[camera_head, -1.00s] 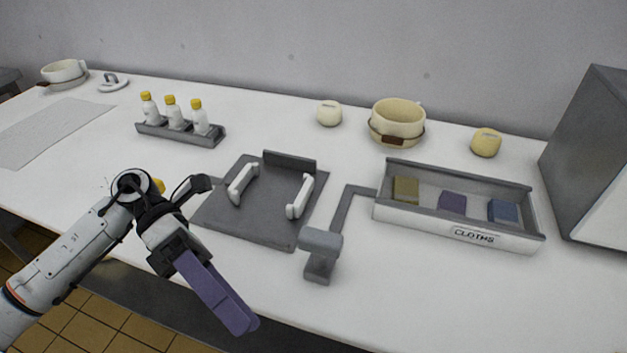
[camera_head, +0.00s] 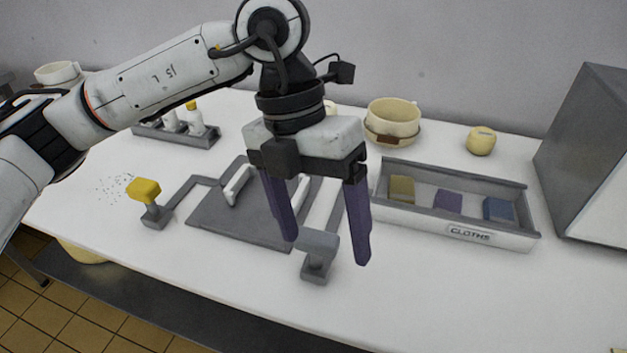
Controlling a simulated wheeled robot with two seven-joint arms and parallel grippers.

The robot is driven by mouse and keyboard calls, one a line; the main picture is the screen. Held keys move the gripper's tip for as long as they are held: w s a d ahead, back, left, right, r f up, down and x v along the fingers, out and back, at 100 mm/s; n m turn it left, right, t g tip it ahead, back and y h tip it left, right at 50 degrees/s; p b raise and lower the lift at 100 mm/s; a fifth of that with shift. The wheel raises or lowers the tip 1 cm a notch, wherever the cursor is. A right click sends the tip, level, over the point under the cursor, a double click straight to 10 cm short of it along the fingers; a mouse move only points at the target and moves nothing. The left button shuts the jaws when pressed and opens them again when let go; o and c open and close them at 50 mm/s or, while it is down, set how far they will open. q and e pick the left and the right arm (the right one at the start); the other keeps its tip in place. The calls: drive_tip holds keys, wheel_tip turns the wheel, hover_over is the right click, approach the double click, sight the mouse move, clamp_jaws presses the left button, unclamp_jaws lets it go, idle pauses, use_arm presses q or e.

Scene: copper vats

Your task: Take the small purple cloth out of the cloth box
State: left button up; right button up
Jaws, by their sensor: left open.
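The small purple cloth (camera_head: 448,202) lies in the cloth box (camera_head: 474,234), between an olive cloth (camera_head: 402,188) and a blue cloth (camera_head: 499,210). The box is a grey-rimmed white tray with a "CLOTHS" label, right of the middle. My left gripper (camera_head: 327,252) is open and empty, with its two purple fingers pointing down. It is to the left of the box, in front of the dark mat, and apart from the cloths. My right gripper is not in view.
A grey mat (camera_head: 215,215) with white handles lies left of the box. A cream pot (camera_head: 392,122) and a yellow round object (camera_head: 481,141) stand behind the box. A grey cabinet (camera_head: 590,130) is at right.

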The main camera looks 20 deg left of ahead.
sight(316, 237)
use_arm(q)
drive_tip(key=w+a+r+n+t+y, duration=0.2)
drive_tip(key=w+r+n+t+y, duration=0.1)
drive_tip(key=w+r, duration=0.1)
drive_tip(key=f, duration=0.8)
drive_tip(key=w+f, duration=0.1)
drive_tip(key=f, duration=0.3)
drive_tip(key=shift+w+f, duration=0.1)
drive_tip(key=c, duration=1.1)
